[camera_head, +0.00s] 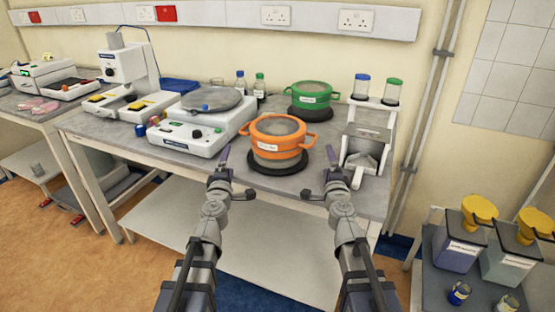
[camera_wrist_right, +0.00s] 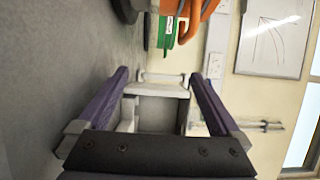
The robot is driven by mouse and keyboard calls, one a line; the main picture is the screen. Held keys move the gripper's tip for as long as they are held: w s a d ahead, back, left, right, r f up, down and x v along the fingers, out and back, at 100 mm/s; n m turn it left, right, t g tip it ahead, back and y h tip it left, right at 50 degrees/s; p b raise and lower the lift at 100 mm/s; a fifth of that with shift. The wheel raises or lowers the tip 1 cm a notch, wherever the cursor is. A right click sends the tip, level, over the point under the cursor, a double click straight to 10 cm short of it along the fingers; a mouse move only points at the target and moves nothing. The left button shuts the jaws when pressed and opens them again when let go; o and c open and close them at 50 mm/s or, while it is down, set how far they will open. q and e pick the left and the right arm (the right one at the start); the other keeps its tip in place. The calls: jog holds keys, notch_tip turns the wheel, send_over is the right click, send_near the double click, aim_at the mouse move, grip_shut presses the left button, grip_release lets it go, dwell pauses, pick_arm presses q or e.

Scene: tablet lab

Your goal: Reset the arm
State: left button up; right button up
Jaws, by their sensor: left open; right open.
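My left gripper (camera_head: 237,175) and my right gripper (camera_head: 318,174) are side by side at the front edge of the bench (camera_head: 215,166). Both are open and empty. The orange pot (camera_head: 278,146), on a black round base, stands between and beyond them. In the right wrist view my right gripper (camera_wrist_right: 158,74) has its two purple fingers spread with nothing held between them. The white dispenser stand (camera_head: 366,146) with a blue-capped and a green-capped jar is just beyond my right gripper, and it also shows between the fingers in the wrist view (camera_wrist_right: 160,92).
A green pot (camera_head: 312,95) stands behind the orange one. A white device with a round grey plate (camera_head: 212,99) and two small bottles (camera_head: 259,86) are to the left. Yellow-topped containers (camera_head: 462,235) stand on a low shelf at right.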

jog(key=shift+w, duration=0.1)
jog(key=w, duration=1.2)
jog(key=shift+w, duration=0.1)
pick_arm(q)
jog(key=shift+w, duration=0.35)
jog(key=shift+s, duration=0.1)
